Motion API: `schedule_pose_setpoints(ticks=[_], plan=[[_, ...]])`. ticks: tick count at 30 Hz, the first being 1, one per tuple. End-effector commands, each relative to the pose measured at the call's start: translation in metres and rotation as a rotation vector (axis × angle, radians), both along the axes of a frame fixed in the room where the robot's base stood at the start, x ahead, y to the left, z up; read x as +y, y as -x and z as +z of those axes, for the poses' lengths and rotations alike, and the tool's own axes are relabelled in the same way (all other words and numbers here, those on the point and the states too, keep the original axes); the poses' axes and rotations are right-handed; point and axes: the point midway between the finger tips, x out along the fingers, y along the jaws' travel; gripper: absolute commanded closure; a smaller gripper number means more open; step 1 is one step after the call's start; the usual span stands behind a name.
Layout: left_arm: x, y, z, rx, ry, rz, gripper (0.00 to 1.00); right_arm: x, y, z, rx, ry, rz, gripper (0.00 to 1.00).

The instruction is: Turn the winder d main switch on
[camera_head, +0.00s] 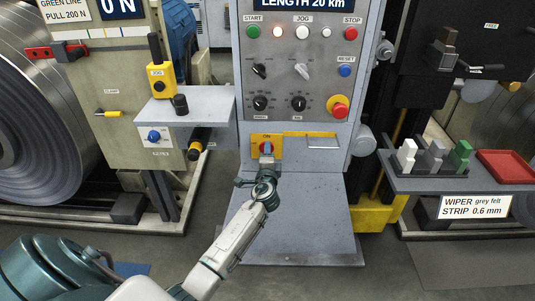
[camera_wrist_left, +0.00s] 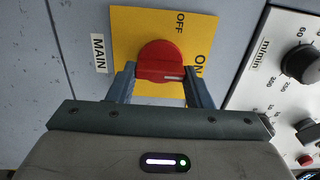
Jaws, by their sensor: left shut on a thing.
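The main switch is a red rotary knob (camera_wrist_left: 160,62) on a yellow plate (camera_wrist_left: 125,25), with a MAIN label (camera_wrist_left: 100,53) beside it. OFF and ON are printed on the plate. The white mark on the knob's handle points right in the wrist view, toward the ON side. In the head view the plate (camera_head: 258,138) is low on the grey control cabinet, with ON at its top. My left gripper (camera_head: 266,158) is shut on the knob, one finger at each end of its handle. It also shows in the wrist view (camera_wrist_left: 162,82). My right gripper is not in view.
A panel of knobs and buttons, with a red emergency stop (camera_head: 340,111), is above the switch. A handle (camera_head: 322,142) is right of it. A grey shelf (camera_head: 205,105) with a yellow jog box (camera_head: 161,79) juts out at left. A tray shelf (camera_head: 420,183) stands at right.

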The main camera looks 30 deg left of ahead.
Motion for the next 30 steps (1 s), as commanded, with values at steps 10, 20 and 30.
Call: schedule_pose_setpoints(ticks=[10,20,30], plan=[[-0.0005,0.0005,-0.0020,0.016,-0.020,0.000,0.77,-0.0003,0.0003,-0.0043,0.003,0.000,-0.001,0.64],[-0.0003,0.0005,-0.0019,0.014,-0.019,0.000,0.33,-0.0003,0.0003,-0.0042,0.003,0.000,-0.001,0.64],[-0.0027,0.0042,-0.0017,0.013,-0.018,0.000,0.33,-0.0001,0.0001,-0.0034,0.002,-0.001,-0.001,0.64]])
